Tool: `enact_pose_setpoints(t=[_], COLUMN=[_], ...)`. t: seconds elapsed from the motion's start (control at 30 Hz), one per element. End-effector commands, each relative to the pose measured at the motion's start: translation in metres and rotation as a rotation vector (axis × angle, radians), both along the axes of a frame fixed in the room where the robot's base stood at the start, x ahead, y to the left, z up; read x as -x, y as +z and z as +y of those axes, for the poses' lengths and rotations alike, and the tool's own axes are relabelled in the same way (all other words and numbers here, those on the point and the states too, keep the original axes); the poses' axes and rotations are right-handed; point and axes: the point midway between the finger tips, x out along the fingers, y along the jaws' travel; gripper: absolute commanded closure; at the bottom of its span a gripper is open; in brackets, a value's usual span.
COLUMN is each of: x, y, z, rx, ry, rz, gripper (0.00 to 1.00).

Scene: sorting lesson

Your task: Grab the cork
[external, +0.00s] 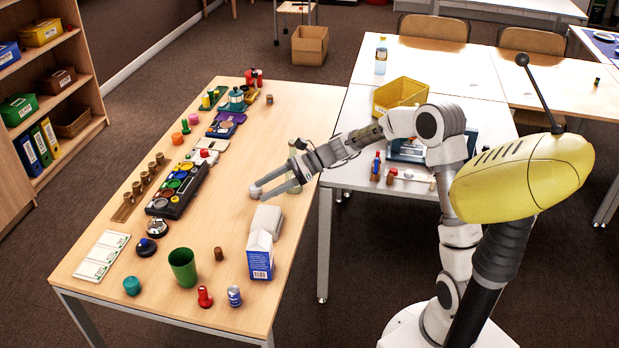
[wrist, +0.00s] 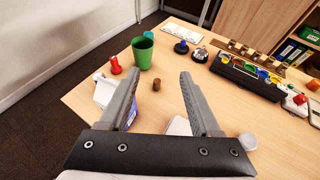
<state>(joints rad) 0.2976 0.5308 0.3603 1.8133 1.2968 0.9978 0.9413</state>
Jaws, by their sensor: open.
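A small brown cylinder that looks like the cork (external: 218,254) stands upright on the wooden table, right of the green cup (external: 183,267) and left of the blue-and-white carton (external: 260,256). In the wrist view the cork (wrist: 156,85) shows between my fingers, beyond their tips, just in front of the green cup (wrist: 143,52). My gripper (external: 256,191) is open and empty. It is above the table's right side, farther back than the carton and apart from the cork.
The carton and a pale block (external: 267,219) stand between my gripper and the table's front. A red stamp-like piece (external: 204,297) and a blue can (external: 234,296) are near the front edge. A wooden rack (external: 145,189) holds several brown pegs. The table's middle is clear.

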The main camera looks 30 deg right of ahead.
Motion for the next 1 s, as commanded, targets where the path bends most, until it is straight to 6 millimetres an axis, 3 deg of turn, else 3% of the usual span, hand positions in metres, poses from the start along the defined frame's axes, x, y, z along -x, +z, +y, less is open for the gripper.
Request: enact_pose_setpoints(t=[0.03,0.1,0.3,0.57,1.0], x=[0.001,0.001,0.001,-0.002,-0.022], y=[-0.026,-0.057,-0.124,-0.151,-0.186], z=[0.000,0.000,0.000,0.009,0.090], rx=[-0.004,-0.003,0.000,0.002,0.002], ry=[0.000,0.000,0.002,0.005,0.006], rz=[0.011,0.011,0.004,-0.004,-0.004], gripper=[0.36,0.36,0.36,0.36,0.36])
